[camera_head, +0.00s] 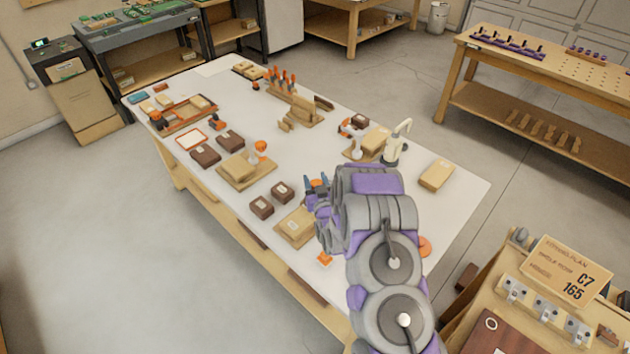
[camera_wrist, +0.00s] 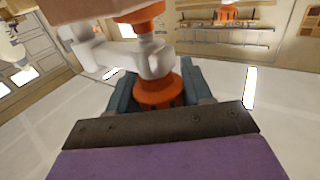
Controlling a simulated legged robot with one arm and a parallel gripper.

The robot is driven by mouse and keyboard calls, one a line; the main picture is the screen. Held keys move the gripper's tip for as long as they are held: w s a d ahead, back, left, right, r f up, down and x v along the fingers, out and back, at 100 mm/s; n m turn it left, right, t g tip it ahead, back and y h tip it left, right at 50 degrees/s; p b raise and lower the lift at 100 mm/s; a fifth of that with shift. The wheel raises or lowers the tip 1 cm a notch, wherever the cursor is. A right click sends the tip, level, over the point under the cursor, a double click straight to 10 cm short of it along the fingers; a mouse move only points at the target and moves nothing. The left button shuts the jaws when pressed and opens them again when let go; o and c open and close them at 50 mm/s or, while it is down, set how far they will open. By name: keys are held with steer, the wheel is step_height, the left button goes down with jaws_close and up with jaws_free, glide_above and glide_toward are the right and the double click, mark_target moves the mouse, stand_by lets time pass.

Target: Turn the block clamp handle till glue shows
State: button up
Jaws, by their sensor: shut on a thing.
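In the wrist view, an orange knob-like clamp handle (camera_wrist: 160,92) sits between the blue-grey fingers of my gripper (camera_wrist: 160,88). The gripper is shut on this handle. My arm hides much of the clamp there. No glue can be made out in either view.
The white bench (camera_head: 460,195) carries wooden blocks, dark brown blocks (camera_head: 262,207) and a pale board (camera_head: 296,228) close to my gripper. A cream pump-like dispenser (camera_head: 397,148) stands to the right. A sign reading "C7 165" (camera_head: 568,272) stands at lower right.

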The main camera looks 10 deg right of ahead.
stand_by(0.4)
steer(key=o, duration=0.7)
steer(key=shift+w, duration=0.1)
steer(key=shift+o, duration=1.4)
steer(key=shift+w+f, duration=0.1)
steer(key=shift+w, duration=0.05)
steer(key=shift+s, duration=0.2)
steer(key=s+p, duration=0.1)
steer(key=s, duration=0.6)
steer(key=shift+s+d, duration=0.15)
